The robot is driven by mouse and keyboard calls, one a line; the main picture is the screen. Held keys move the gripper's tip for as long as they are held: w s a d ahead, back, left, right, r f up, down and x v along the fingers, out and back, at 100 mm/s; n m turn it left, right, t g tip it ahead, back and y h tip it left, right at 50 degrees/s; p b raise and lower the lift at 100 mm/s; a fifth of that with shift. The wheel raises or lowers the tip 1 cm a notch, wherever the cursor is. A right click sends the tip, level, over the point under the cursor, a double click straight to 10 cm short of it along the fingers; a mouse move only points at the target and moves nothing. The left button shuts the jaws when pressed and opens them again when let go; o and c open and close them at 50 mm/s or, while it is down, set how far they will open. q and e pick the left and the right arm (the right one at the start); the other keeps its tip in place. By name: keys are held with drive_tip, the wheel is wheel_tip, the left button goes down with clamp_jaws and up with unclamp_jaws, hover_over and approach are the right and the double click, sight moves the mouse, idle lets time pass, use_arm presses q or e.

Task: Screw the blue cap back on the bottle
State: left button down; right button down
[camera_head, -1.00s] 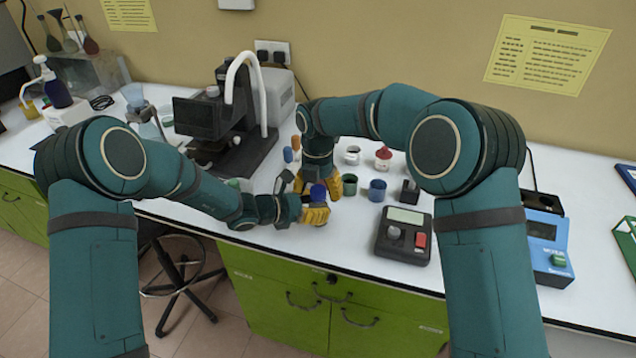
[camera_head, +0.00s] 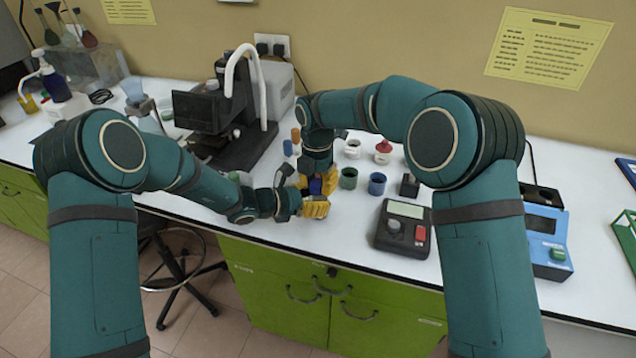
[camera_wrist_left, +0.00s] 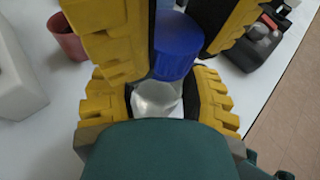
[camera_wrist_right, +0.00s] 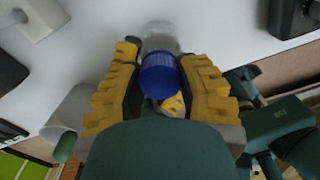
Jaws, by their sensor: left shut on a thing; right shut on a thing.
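The blue cap (camera_head: 316,186) is between the yellow fingers of my right gripper (camera_head: 318,183), which is shut on it from above. The cap also shows in the left wrist view (camera_wrist_left: 176,46) and the right wrist view (camera_wrist_right: 159,75). My left gripper (camera_head: 314,206) comes in from the left, shut on the clear bottle (camera_wrist_left: 155,98). The bottle is directly under the cap, in line with it; it also shows in the right wrist view (camera_wrist_right: 160,38). Cap and bottle look close together, but I cannot tell whether the threads engage. Fingers hide most of the bottle in the head view.
A green jar (camera_head: 348,178) and a blue jar (camera_head: 377,184) stand just right of the grippers. A grey device with a red button (camera_head: 403,228) is farther right. A microscope-like instrument (camera_head: 233,110) stands behind my left forearm. The bench's front edge is close to my left gripper.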

drive_tip(key=c, duration=0.7)
unclamp_jaws()
drive_tip(key=shift+o, duration=0.2)
drive_tip(key=shift+r, duration=2.3)
drive_tip(key=shift+o, duration=0.3)
drive_tip(key=shift+a+r+n, duration=0.15)
drive_tip(key=shift+r+n, duration=0.45)
drive_tip(key=shift+n, duration=0.1)
drive_tip(key=shift+w+r+n, duration=0.1)
drive_tip(key=shift+r+n, duration=0.8)
drive_tip(key=shift+r, duration=0.2)
